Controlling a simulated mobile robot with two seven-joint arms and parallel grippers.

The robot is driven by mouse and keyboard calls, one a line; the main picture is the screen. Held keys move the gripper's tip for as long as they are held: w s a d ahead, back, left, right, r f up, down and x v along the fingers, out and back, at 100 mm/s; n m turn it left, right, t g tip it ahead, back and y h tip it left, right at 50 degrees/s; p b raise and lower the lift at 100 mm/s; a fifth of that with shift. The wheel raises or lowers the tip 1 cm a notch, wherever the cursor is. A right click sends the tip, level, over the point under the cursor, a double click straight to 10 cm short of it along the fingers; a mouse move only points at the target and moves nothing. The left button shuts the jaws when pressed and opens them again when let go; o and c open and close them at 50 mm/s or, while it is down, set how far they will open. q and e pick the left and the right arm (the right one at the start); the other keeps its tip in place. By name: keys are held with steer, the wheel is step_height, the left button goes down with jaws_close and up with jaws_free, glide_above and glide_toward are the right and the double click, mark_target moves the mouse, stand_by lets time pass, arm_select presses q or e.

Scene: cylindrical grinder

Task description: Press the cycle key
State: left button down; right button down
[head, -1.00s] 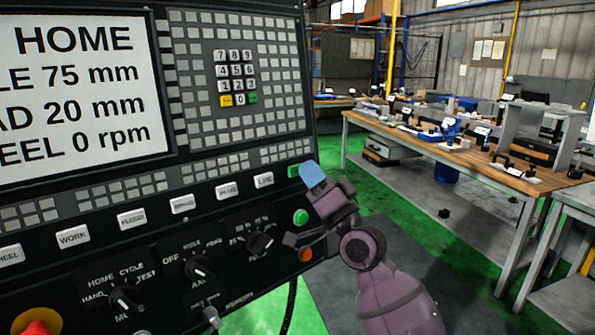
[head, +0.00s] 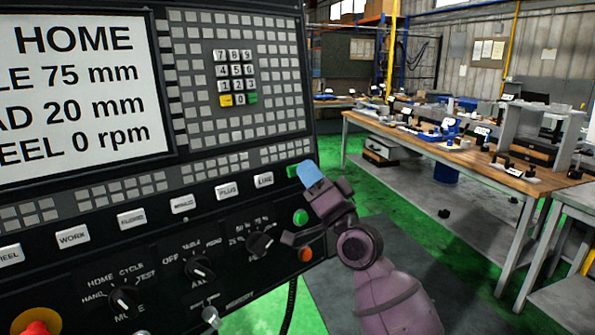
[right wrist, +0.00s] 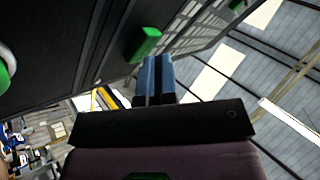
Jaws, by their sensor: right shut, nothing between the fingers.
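The control panel (head: 100,197) of the grinder fills the left of the head view. At the right end of its row of labelled keys is a green key (head: 293,170), partly hidden behind my right gripper (head: 310,174). The green key also shows in the right wrist view (right wrist: 144,44), just left of and beyond the blue fingertips (right wrist: 156,76). My right gripper is shut and empty, with its fingertips close to that key. I cannot tell whether they touch it. My left gripper is not in view.
A round green button (head: 300,217) and an orange-red button (head: 305,254) sit below the gripper. A red emergency knob (head: 38,322) is at lower left. A workbench (head: 440,150) with several items stands at right. Green floor lies between.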

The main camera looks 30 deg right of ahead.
steer(key=shift+w, duration=0.15)
stand_by(0.5)
steer(key=shift+s+d+r+p, duration=0.1)
steer(key=shift+s+p, duration=0.2)
steer(key=shift+s, duration=0.5)
steer(key=s, duration=0.1)
steer(key=s+p, duration=0.1)
steer(key=s, duration=0.1)
steer(key=s+r, duration=0.1)
steer(key=s, duration=0.1)
steer(key=shift+d+p, duration=0.3)
steer(key=shift+d, duration=0.05)
steer(key=shift+w, duration=0.1)
